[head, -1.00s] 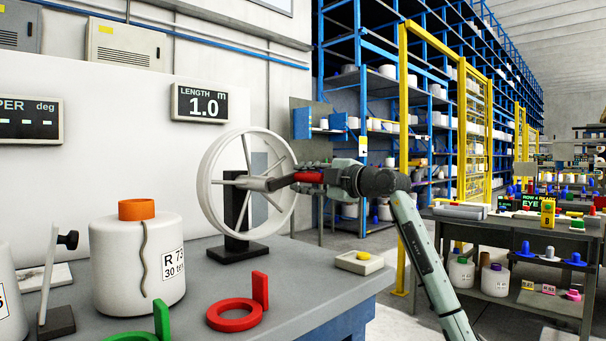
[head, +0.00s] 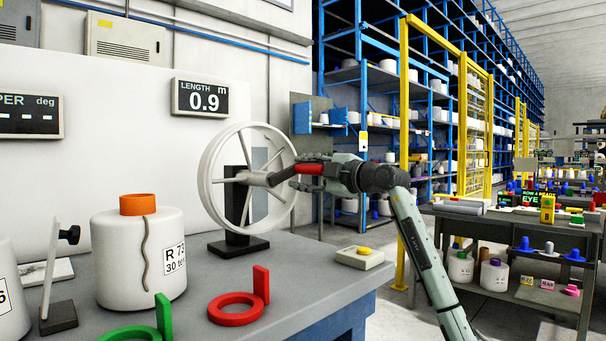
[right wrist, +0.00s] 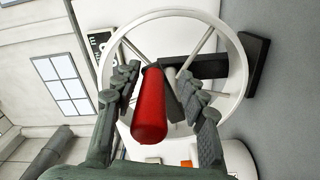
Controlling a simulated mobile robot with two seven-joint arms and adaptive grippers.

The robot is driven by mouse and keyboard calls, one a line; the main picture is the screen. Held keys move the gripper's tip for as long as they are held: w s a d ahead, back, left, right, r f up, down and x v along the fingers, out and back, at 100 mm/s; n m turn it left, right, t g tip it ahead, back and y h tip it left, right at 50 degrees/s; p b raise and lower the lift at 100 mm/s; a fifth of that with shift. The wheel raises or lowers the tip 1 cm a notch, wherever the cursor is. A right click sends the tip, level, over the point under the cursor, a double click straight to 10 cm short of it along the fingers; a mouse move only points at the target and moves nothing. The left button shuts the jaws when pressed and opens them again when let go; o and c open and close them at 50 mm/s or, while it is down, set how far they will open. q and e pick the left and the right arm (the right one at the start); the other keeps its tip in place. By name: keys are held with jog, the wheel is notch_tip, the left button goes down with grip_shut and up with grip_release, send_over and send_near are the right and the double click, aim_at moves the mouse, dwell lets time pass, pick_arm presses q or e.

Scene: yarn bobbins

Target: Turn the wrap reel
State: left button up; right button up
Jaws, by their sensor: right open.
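The white spoked wrap reel (head: 210,180) stands on a black post and base (head: 238,246) on the grey bench. Its red crank handle (head: 309,169) points right, toward my arm; it also shows in the right wrist view (right wrist: 150,108). My right gripper (head: 300,176) is at the handle. In the right wrist view my right gripper (right wrist: 160,92) is open, with a finger on each side of the handle and gaps visible. The length display (head: 203,101) on the wall behind reads 0.9 m. My left gripper is not in view.
A white bobbin (head: 112,262) with an orange top stands left of the reel. Red (head: 236,309) and green (head: 130,333) ring holders lie in front.

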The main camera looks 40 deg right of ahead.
jog(key=s, duration=1.2)
jog(key=shift+d, duration=0.45)
